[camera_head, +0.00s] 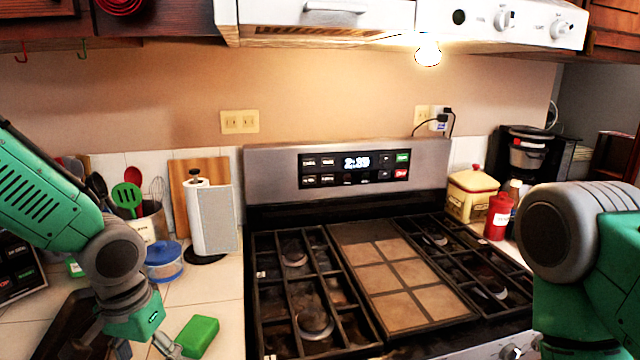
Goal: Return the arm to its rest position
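My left arm comes in from the left, and its gripper (122,350) is at the bottom left over the counter. Its two grey finger parts spread to either side of the green palm; the tips are cut off by the frame's bottom edge. Nothing is seen between them. A green block (198,336), like a sponge, lies on the counter just right of the gripper, apart from it as far as I can see. My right arm shows at the right edge as a grey joint and green link. Its gripper is out of view.
The stove (345,165) fills the middle. A dark tray (65,322) lies under my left arm. A blue-lidded container (164,262), utensil pot (148,222) and paper towel roll (212,220) stand behind it. A yellow canister (470,196), red bottle (498,217) and coffee maker (530,155) stand back right.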

